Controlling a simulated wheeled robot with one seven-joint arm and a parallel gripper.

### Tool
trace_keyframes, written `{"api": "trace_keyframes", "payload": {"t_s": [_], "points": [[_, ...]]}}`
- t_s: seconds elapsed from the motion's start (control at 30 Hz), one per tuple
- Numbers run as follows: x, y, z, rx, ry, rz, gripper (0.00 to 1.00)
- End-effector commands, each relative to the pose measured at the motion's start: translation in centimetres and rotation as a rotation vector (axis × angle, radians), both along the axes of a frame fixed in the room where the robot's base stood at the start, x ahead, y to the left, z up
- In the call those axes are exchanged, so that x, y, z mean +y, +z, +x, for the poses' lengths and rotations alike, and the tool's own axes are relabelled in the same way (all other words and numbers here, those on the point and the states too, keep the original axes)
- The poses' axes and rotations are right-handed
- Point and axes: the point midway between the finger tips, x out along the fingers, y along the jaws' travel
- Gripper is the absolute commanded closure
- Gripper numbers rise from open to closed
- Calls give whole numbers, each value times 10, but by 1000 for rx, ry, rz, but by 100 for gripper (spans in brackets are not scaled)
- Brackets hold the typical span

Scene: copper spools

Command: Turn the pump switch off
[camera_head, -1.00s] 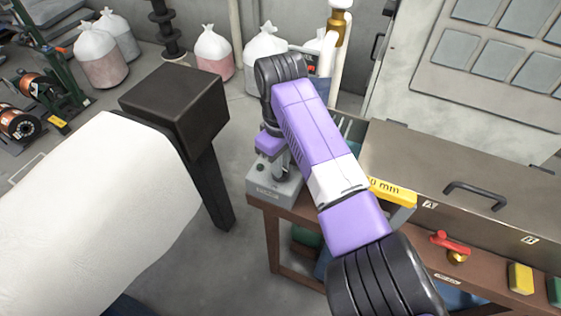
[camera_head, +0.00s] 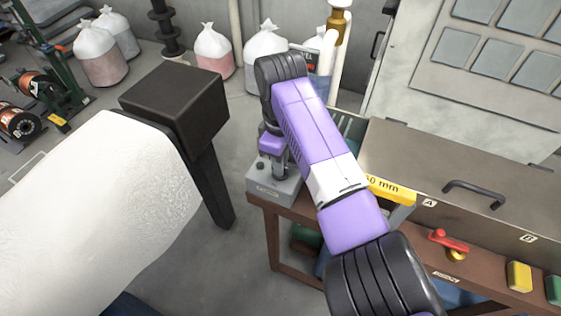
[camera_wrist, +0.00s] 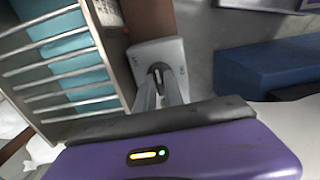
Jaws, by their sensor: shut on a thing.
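The pump switch is a light grey box (camera_head: 268,187) on the left end of the brown bench in the head view, with a dark knob on top. The box also shows in the wrist view (camera_wrist: 174,50), with a dark switch lever (camera_wrist: 157,69) in its face. My gripper (camera_head: 281,172) points down onto the box from above. In the wrist view both fingers (camera_wrist: 159,82) close in around the lever, so it is shut on the lever. The fingertips partly hide the lever, and its exact setting cannot be read.
A metal trough with a lid (camera_head: 450,165) stands right of the switch. A red valve handle (camera_head: 447,240) and a yellow block (camera_head: 519,277) are along the bench front. A slatted rack (camera_wrist: 60,65) is close by in the wrist view.

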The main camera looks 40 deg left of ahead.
Motion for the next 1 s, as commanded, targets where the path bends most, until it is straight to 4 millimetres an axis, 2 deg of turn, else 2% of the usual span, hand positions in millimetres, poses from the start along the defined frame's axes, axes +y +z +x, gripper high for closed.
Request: {"api": "trace_keyframes", "payload": {"t_s": [0.03, 0.07, 0.17, 0.57, 1.0], "points": [[1, 2, 0, -2, 3, 4, 100], [1, 2, 0, -2, 3, 4, 85], [1, 1, 0, -2, 2, 4, 66], [1, 5, 0, -2, 1, 1, 65], [1, 68, 1, -2, 1, 4, 65]]}}
